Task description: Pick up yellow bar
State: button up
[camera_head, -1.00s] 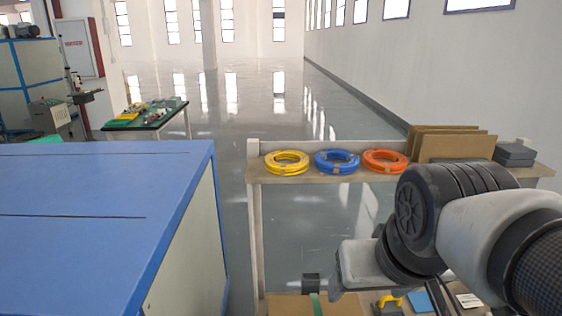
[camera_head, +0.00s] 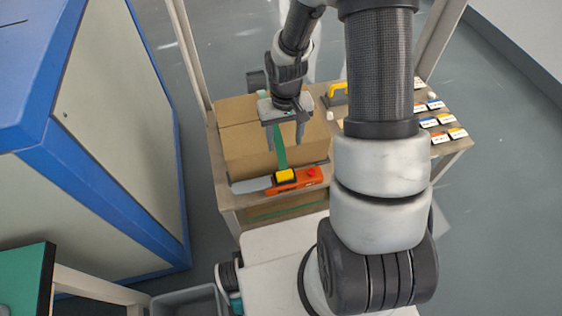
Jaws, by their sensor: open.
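A small yellow block (camera_head: 286,176) is the likeliest yellow bar. It lies on or against an orange-handled tool (camera_head: 308,178) at the front of the workbench, just in front of a cardboard box. My gripper (camera_head: 286,144) points down over the cardboard box, behind the yellow block in the picture. Its two fingers are apart and nothing shows between them. How high the gripper is above the box is hard to tell.
The cardboard box (camera_head: 240,150) with a green tape strip stands on the wooden bench (camera_head: 229,200). Several small labelled pieces (camera_head: 438,121) lie on the bench's right. A blue-edged cabinet (camera_head: 110,130) stands left. A grey bin (camera_head: 188,302) is at the lower left.

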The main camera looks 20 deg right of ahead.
jog(key=b, duration=0.3)
send_over(285, 173)
notch_tip(285, 173, down, 12)
jog(key=shift+s+a+r, duration=0.1)
jog(key=shift+s+a, duration=0.05)
jog(key=shift+f+b, duration=0.65)
jog(key=shift+f, duration=2.05)
jog(key=shift+c, duration=0.3)
jog(key=c, duration=0.8)
